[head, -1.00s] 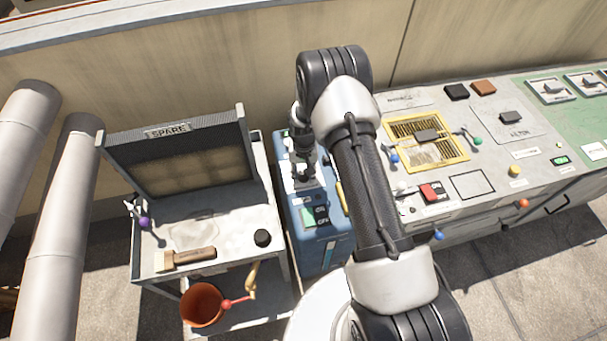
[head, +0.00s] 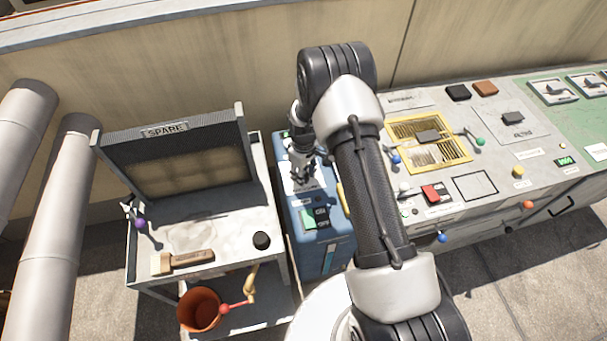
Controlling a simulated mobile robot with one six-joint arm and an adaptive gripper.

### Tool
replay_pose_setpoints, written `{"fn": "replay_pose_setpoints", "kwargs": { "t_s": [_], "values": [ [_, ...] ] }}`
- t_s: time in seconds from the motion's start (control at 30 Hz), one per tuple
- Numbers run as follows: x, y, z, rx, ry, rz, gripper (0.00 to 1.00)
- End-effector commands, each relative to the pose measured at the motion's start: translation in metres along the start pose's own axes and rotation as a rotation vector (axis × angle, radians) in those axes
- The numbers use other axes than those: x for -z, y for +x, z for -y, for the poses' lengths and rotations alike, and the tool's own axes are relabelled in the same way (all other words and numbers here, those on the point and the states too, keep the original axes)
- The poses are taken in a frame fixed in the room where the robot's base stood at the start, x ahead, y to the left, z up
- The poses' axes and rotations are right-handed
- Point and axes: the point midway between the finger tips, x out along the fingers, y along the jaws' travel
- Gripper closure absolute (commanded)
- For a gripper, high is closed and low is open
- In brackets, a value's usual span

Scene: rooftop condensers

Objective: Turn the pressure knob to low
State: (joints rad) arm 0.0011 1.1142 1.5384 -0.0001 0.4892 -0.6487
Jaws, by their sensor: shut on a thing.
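A blue unit (head: 339,246) stands between the spare stand and the long grey bench. A light label plate lies on its top, and a green rocker switch (head: 309,218) sits near its front end. My gripper (head: 302,181) points down at the label plate, behind the green switch. It is shut on what I take to be the pressure knob. The fingers cover the knob, so its pointer and setting cannot be read.
A stand marked SPARE (head: 165,131) at left holds a brush (head: 183,262) and a black knob (head: 261,240). An orange bucket (head: 199,309) is below. The grey bench (head: 440,215) at right carries a red switch (head: 431,193) and several levers.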

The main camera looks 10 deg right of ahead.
Motion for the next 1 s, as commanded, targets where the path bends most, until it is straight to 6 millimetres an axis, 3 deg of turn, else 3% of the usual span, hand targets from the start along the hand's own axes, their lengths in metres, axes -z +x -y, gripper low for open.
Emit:
{"fn": "replay_pose_setpoints", "kwargs": {
  "t_s": [0.33, 0.87, 0.9, 1.0],
  "values": [
    [0.0007, -0.0004, -0.0005, -0.001, -0.132, -0.002, 0.9],
    [0.0008, -0.0006, -0.0004, -0.002, -0.155, -0.002, 0.9],
    [0.0008, -0.0006, -0.0004, -0.002, -0.155, -0.002, 0.64],
    [0.0007, -0.0005, -0.0003, -0.001, -0.155, -0.001, 0.58]
  ]
}}
